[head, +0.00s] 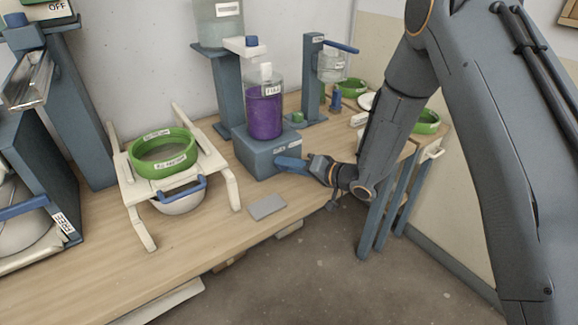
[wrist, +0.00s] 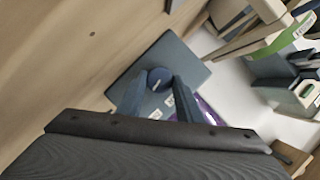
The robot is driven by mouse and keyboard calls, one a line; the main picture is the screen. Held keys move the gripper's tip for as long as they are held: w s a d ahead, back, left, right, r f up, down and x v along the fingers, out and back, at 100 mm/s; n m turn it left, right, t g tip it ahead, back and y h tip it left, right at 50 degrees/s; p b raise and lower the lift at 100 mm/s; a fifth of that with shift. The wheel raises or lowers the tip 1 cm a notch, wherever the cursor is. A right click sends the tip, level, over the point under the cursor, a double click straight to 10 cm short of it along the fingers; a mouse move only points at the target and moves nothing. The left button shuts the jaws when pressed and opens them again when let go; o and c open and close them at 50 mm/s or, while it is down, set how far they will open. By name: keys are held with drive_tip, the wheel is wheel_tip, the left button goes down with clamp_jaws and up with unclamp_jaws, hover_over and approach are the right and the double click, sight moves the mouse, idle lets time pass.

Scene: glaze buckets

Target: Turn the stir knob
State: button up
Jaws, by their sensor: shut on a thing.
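The stirrer base is a blue-grey box (head: 255,148) on the bench, below a clear jar of purple glaze (head: 264,112). My gripper (head: 280,162) reaches its front face from the right. In the wrist view the round dark blue stir knob (wrist: 160,77) sits on that box (wrist: 190,66), between the two fingertips of my gripper (wrist: 159,82). My gripper is shut on the knob. In the head view my gripper hides the knob. The knob's angle cannot be read.
A white stand (head: 228,186) with a green ring sieve (head: 162,154) is left of the stirrer. A flat grey plate (head: 267,207) lies in front of it. A blue post stand (head: 312,75) is behind to the right. Bare bench (head: 185,248) lies at the front.

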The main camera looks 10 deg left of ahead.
idle(0.4)
drive_tip(key=o, duration=1)
drive_tip(key=shift+o, duration=0.2)
drive_tip(key=shift+b+v, duration=0.7)
drive_tip(key=shift+v, duration=3.2)
